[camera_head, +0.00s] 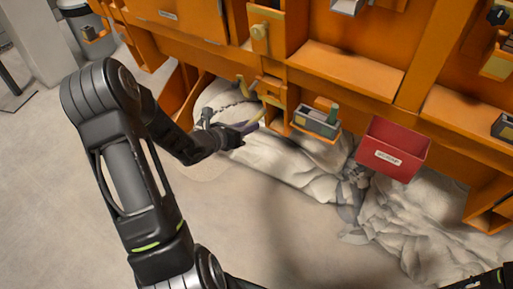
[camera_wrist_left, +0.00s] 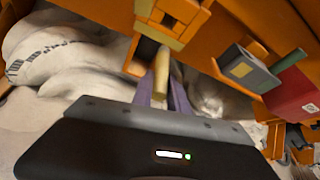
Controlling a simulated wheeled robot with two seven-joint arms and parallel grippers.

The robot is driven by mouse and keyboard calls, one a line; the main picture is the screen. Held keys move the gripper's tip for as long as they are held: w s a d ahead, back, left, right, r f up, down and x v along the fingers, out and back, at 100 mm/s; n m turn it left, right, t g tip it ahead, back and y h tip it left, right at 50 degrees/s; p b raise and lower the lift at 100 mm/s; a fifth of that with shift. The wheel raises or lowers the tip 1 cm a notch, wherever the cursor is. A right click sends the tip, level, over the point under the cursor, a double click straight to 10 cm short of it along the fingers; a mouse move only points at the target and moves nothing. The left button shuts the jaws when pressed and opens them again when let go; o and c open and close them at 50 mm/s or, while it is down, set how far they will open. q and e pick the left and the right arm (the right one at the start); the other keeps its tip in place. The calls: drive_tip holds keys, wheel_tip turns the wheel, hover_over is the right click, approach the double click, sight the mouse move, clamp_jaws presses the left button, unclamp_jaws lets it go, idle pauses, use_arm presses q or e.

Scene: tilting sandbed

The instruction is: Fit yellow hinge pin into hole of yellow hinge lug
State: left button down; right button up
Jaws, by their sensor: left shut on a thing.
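The yellow hinge lug (camera_wrist_left: 172,24) is a blocky yellow piece on the orange frame, just beyond the pin's far end in the wrist view. In the head view the lug (camera_head: 270,86) is above and right of the gripper. The pin's tip is close to or against the lug's underside; I cannot tell whether it touches or enters. The hole is hidden.
An orange frame (camera_head: 345,72) fills the back. A grey box with a green peg (camera_head: 318,121) and a red bin (camera_head: 393,148) are right of the gripper. Pale crumpled cloth-like material (camera_head: 290,160) lies below. Open floor (camera_head: 235,215) is in front.

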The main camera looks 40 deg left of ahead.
sight(255, 116)
use_arm(q)
drive_tip(key=shift+a+r+t+y, duration=0.15)
drive_tip(key=shift+a+t+y, duration=0.2)
drive_tip(key=shift+t, duration=0.25)
drive_tip(key=shift+w+r+t, duration=0.15)
drive_tip(key=shift+t, duration=0.25)
drive_tip(key=shift+w+r, duration=0.2)
drive_tip(key=shift+w, duration=0.85)
drive_tip(key=shift+w+r, duration=0.15)
drive_tip(key=shift+w, duration=0.85)
drive_tip(key=shift+w+r+b, duration=0.25)
drive_tip(key=shift+w+b, duration=0.05)
drive_tip(key=shift+w, duration=1.05)
drive_tip(key=shift+w+r+b, duration=0.2)
drive_tip(key=shift+w+b, duration=0.1)
drive_tip(key=shift+w, duration=1)
drive_tip(key=shift+w+r, duration=0.25)
drive_tip(key=shift+w, duration=0.4)
drive_tip(key=c, duration=1.4)
unclamp_jaws()
drive_tip(key=shift+a, duration=0.1)
drive_tip(key=o, duration=0.5)
drive_tip(key=shift+d, duration=0.2)
